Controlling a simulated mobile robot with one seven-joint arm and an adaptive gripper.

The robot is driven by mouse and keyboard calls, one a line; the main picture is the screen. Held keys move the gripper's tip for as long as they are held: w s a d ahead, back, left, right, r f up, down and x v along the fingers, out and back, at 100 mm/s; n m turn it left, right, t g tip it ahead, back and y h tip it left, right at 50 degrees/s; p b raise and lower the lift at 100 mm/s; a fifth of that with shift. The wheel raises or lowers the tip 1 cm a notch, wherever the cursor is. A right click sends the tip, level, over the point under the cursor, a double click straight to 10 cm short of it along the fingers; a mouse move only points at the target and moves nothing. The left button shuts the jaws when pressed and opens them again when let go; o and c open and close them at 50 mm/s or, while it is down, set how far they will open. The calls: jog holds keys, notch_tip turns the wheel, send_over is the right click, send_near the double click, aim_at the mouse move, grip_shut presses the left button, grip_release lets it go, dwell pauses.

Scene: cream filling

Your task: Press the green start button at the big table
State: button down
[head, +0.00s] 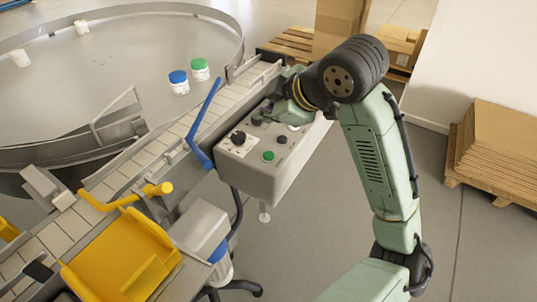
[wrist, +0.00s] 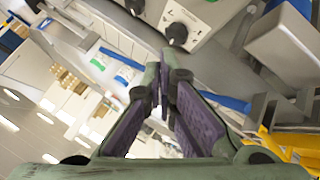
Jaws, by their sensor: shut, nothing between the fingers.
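The green start button (head: 268,156) is on the top face of a grey control box (head: 247,179) in the head view, near its front edge. The box stands beside the big round steel table (head: 120,67). Black knobs share its panel, and one black knob (wrist: 177,33) also shows in the wrist view. I cannot make out the green button in the wrist view. My gripper (wrist: 166,65) is shut and empty. In the head view it is over the back part of the box, apart from the green button, and its fingertips are hard to make out.
A blue guide lever (head: 204,127) stands beside the box, along a conveyor (head: 150,152). Blue-lidded (head: 178,82) and green-lidded (head: 200,69) jars stand on the table. A yellow tray (head: 120,260) is at the front left. Pallets with cardboard (head: 500,140) stand right; floor between is clear.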

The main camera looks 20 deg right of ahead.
aim_at(266, 156)
jog(key=shift+f+b, duration=3)
jog(key=shift+f, duration=0.95)
jog(key=shift+f, duration=0.1)
jog(key=shift+f+b, duration=0.35)
jog(key=shift+b, duration=0.05)
